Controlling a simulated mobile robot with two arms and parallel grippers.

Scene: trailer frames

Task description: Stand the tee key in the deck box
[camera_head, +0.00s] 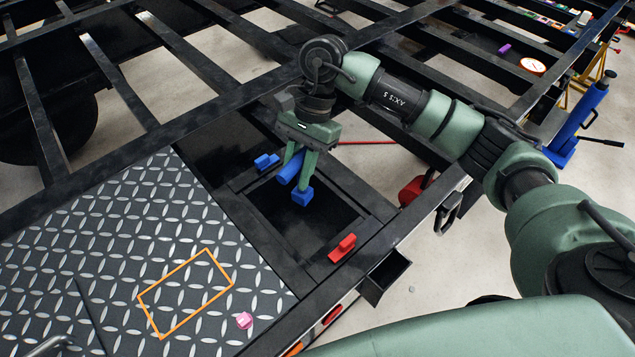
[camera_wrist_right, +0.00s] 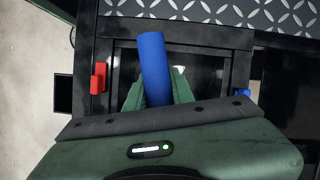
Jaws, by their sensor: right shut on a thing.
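The tee key (camera_head: 288,168) shows as a blue bar. My right gripper (camera_head: 299,185) is shut on it, with its green fingers pointing down over the deck box. A blue block (camera_head: 302,197) shows at one fingertip; I cannot tell whether it belongs to the key. In the right wrist view the blue bar (camera_wrist_right: 155,68) lies between the green fingers (camera_wrist_right: 155,90). The deck box (camera_head: 335,213) is a dark rectangular opening in the black frame. The key's lower part is hidden, so I cannot tell whether it touches the box. My left gripper is out of view.
A blue catch (camera_head: 266,162) and a red catch (camera_head: 343,247) sit at opposite sides of the box. A diamond-plate deck (camera_head: 95,235) lies at left, with an orange outlined rectangle (camera_head: 187,291) and a pink piece (camera_head: 244,320) on it. Black trailer beams surround the area.

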